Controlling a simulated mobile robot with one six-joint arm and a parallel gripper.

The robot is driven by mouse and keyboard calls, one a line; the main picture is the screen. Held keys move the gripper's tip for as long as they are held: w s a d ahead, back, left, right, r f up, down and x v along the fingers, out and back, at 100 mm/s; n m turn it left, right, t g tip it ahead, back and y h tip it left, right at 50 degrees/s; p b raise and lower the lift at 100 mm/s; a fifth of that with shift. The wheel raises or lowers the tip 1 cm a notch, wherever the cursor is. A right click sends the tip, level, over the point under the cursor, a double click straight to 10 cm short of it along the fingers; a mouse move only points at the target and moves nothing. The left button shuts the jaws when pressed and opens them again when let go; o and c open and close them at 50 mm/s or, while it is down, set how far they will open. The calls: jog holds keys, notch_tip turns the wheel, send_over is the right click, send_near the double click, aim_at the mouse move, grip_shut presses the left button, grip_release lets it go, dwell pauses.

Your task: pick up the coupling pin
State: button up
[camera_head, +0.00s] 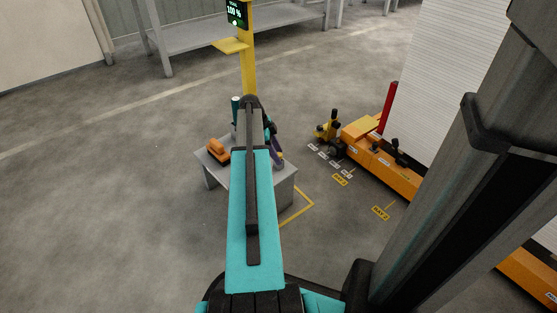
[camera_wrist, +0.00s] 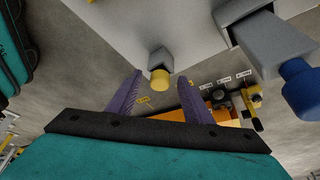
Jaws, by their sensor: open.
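My gripper (camera_wrist: 159,78) is open, its two purple fingers spread apart. In the wrist view, a grey block with a yellow round end (camera_wrist: 160,79) shows between and beyond the fingertips; I cannot tell whether they touch it. A larger grey block with a blue round end (camera_wrist: 301,88) is to the right. I cannot tell which thing, if any, is the coupling pin. In the head view, a purple finger (camera_head: 277,158) shows at the right side of the grey table (camera_head: 284,187), and my arm hides much of the tabletop.
An orange object (camera_head: 217,149) lies at the table's left, with a dark green upright object (camera_head: 235,104) behind. A yellow post (camera_head: 248,65) stands beyond. Orange floor units (camera_head: 388,170) and a yellow-and-black device (camera_head: 327,128) are to the right. Floor at left is clear.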

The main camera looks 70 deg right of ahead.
dwell(0.3)
jog(key=c, duration=1.2)
jog(key=shift+o, duration=0.2)
jog(key=shift+r, duration=0.1)
notch_tip(320, 180, up, 10)
jog(key=p, duration=0.4)
jog(key=shift+w, duration=0.1)
